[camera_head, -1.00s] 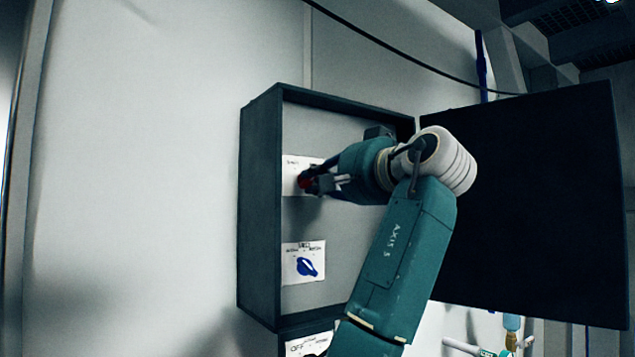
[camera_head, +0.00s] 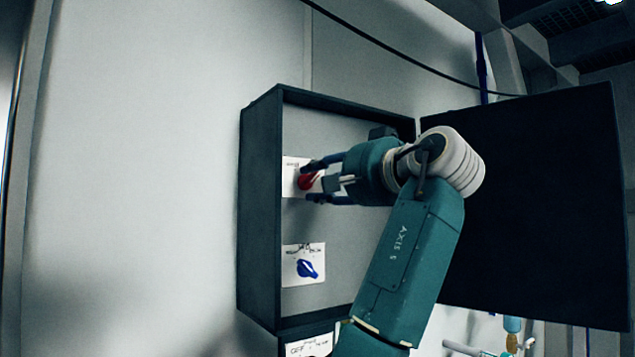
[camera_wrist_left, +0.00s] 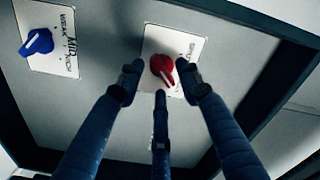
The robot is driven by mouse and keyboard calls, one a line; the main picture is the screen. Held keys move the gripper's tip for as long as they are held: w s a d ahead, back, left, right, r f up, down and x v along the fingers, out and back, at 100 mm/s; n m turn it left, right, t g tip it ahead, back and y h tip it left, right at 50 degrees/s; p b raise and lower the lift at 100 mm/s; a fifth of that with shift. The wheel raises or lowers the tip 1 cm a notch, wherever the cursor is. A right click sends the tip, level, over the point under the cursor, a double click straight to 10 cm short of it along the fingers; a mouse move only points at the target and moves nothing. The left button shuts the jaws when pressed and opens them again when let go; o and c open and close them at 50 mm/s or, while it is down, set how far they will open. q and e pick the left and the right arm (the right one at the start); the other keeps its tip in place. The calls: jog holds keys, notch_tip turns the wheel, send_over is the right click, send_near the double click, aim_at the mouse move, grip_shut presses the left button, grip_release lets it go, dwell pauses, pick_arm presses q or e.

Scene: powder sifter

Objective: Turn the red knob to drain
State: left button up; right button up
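The red knob (camera_head: 307,182) is on a white label plate inside an open dark wall box. It also shows in the left wrist view (camera_wrist_left: 162,67), with its ridge tilted. The plate's lettering is partly hidden and hard to read. My left gripper (camera_head: 317,183) is open in front of the red knob. In the left wrist view its dark blue fingers (camera_wrist_left: 160,88) are spread, with tips left of, right of and below the knob. They look apart from it, though the depth gap is hard to judge. My right gripper is not in view.
A blue knob (camera_head: 307,268) sits on another white plate below the red one. The box's black door (camera_head: 525,200) stands open to the right. Another label plate (camera_head: 309,346) shows at the bottom, partly behind my arm. The box's left wall (camera_head: 260,205) is close by.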

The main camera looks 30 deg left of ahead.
pick_arm(q)
jog(key=v, duration=1.1)
jog(key=shift+d, duration=0.1)
